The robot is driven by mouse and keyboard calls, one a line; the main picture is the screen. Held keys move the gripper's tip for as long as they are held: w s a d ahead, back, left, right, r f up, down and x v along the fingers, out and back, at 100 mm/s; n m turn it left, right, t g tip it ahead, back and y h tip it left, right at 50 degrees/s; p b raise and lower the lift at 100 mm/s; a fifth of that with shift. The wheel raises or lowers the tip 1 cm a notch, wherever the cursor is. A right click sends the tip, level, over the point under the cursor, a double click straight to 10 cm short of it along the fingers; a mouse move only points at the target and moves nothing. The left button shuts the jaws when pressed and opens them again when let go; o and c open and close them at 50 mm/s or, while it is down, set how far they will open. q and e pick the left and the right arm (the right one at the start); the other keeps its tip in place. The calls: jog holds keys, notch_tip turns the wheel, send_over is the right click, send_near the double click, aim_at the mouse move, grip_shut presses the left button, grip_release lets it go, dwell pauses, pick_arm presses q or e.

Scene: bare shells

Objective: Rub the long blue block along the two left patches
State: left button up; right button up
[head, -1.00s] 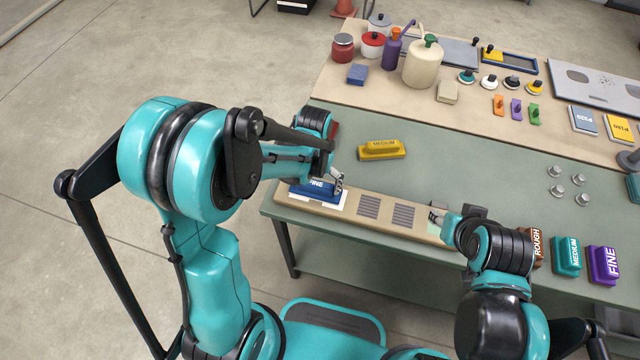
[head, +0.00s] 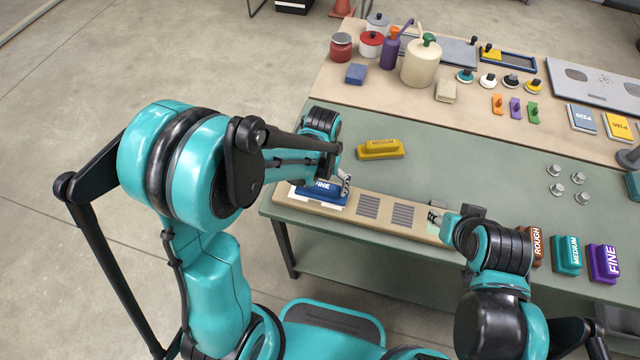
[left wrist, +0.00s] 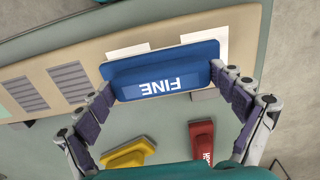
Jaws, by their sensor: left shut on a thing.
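The long blue block marked FINE (head: 322,194) lies on the tan board (head: 380,228) near its left end. My left gripper (head: 322,184) is shut on it, with a finger at each end in the left wrist view (left wrist: 163,82). The block partly covers two white patches; their edges show beside it in the left wrist view, one to the left (left wrist: 128,50) and one to the right (left wrist: 208,38). Two grey striped patches (head: 367,207) (head: 403,215) lie further right on the board. My right gripper (head: 437,217) is at the board's right end; its jaw state is unclear.
A yellow block (head: 380,149) lies behind the board. A red block (left wrist: 201,143) shows in the left wrist view. Brown, teal and purple blocks (head: 603,263) stand at the right. Several metal knobs (head: 568,183) are further back. The green table between is clear.

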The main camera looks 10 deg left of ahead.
pick_arm(q)
jog(key=shift+a, duration=1.45)
jog(key=shift+d, duration=0.8)
jog(key=shift+r, duration=0.1)
notch_tip(320, 180, up, 7)
jog(key=p, duration=0.5)
